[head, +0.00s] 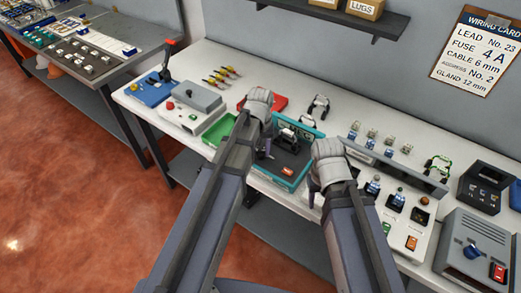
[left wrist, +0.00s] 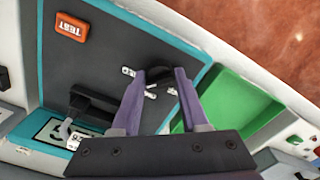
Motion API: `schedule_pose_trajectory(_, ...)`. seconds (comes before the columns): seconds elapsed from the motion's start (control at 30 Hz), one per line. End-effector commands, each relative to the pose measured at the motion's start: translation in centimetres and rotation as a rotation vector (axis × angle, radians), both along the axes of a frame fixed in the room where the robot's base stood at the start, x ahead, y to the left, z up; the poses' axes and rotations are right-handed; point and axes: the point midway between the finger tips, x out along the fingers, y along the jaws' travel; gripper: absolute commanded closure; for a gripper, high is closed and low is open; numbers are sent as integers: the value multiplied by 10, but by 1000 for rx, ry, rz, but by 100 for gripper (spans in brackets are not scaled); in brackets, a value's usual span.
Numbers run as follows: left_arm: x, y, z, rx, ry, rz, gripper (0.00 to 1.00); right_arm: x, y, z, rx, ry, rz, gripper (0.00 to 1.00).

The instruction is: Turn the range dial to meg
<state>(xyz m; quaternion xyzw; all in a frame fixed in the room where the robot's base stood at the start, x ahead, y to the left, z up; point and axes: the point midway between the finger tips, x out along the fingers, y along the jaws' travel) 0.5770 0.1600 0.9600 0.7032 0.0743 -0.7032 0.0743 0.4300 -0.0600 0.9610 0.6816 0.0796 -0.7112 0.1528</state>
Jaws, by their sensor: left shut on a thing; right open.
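The tester is a dark panel with a teal rim (head: 272,178) on the bench, and it fills much of the left wrist view (left wrist: 197,75). Its range dial, a black knob (left wrist: 158,74), has small white labels around it, too small to read. My left gripper (left wrist: 160,80) is shut on the dial, a finger on each side. In the head view my left arm partly hides the dial. The orange TEST button (left wrist: 71,27) is on the same panel. My right gripper (head: 318,183) is open and empty, right of the tester, its fingers largely hidden.
A green tray (left wrist: 228,100) lies beside the tester. A grey box with a red button (head: 190,105) stands to the left, and a red tray (head: 278,101) behind. A rail of terminals (head: 385,165) and a grey unit (head: 475,255) are on the right.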

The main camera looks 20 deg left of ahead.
Motion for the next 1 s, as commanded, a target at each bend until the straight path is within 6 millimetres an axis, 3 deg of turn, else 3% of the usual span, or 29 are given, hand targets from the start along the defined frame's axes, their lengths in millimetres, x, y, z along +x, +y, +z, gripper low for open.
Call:
schedule_pose_trajectory(0.4, 0, 0, 0, 0, 0, -245, 100, 0, 0, 0, 0, 0, 0, 50)
schedule_pose_trajectory(1.0, 0, 0, 0, 0, 0, -314, 100, 0, 0, 0, 0, 0, 0, 50)
